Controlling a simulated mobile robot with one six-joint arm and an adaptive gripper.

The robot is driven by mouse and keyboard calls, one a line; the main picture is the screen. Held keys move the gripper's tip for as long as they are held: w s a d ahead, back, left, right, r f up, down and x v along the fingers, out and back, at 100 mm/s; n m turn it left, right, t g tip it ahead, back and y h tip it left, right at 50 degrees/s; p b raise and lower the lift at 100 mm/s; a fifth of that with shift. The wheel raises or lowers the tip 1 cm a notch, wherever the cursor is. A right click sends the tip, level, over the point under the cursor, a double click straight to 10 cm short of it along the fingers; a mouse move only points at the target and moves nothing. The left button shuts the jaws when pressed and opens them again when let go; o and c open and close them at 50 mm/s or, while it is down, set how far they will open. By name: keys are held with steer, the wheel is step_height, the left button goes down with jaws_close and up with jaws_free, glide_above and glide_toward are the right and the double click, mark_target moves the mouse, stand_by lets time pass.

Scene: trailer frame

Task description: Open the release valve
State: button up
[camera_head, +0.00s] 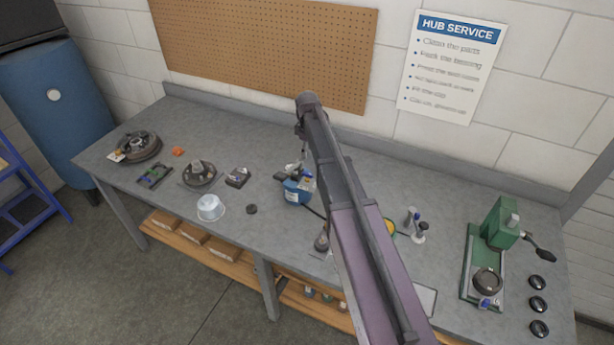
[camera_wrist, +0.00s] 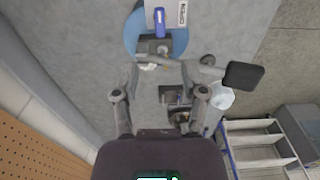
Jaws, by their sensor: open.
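A blue-based device (camera_head: 294,197) stands on the bench near the middle, partly covered by my arm. I cannot tell which part is the release valve. My gripper (camera_wrist: 160,85) is open, its fingers apart with nothing seen held between them, close to the device. In the head view its fingers are hard to make out.
The grey bench (camera_head: 130,200) carries a white tub (camera_head: 210,208), a dark block (camera_head: 238,177) and round hub parts (camera_head: 199,174) on the left. A green press (camera_head: 500,222) stands at the right, beside several black rings. A pegboard (camera_head: 260,45) is behind.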

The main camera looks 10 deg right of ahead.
mark_target(307, 173)
steer(key=shift+f+b, duration=4.95)
steer(key=shift+f, duration=0.3)
jaws_close()
